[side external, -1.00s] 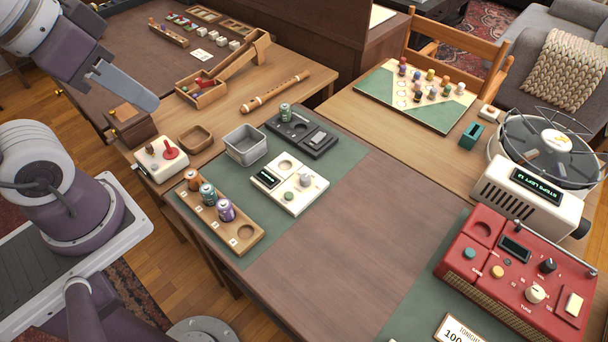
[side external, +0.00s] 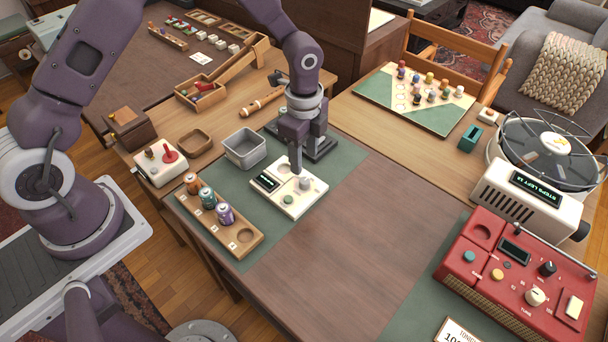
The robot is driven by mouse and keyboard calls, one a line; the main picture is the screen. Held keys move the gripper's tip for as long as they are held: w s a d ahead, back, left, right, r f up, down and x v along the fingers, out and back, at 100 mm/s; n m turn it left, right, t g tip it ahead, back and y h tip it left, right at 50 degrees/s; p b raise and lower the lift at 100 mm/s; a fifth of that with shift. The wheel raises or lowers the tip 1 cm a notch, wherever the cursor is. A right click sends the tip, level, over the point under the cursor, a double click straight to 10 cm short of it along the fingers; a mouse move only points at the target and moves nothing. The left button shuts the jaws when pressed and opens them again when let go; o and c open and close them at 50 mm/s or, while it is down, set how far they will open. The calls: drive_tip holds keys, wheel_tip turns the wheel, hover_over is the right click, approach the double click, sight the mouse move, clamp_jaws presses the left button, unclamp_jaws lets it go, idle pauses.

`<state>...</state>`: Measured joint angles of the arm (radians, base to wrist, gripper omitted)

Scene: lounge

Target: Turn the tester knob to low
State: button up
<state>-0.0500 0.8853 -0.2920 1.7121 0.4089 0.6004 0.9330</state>
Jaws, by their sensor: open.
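The tester is a cream-white panel (side external: 289,207) on the green mat, left of the table's middle. The knob's pointer and any setting marks are too small to read. My gripper (side external: 306,163) points down over the back of the tester, just behind and above the knob. It is open and holds nothing; I cannot tell whether a finger touches the knob.
A wooden rack with several cans (side external: 225,214) stands left of the tester. A grey metal bin (side external: 245,148) stands behind it, and a dark tray (side external: 320,148) lies behind my gripper, partly hidden. A red radio-like panel (side external: 515,275) is far right. The brown tabletop between is clear.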

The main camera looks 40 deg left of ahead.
sight(304, 180)
wheel_tip(304, 180, down, 7)
drive_tip(key=shift+f, duration=0.15)
clamp_jaws()
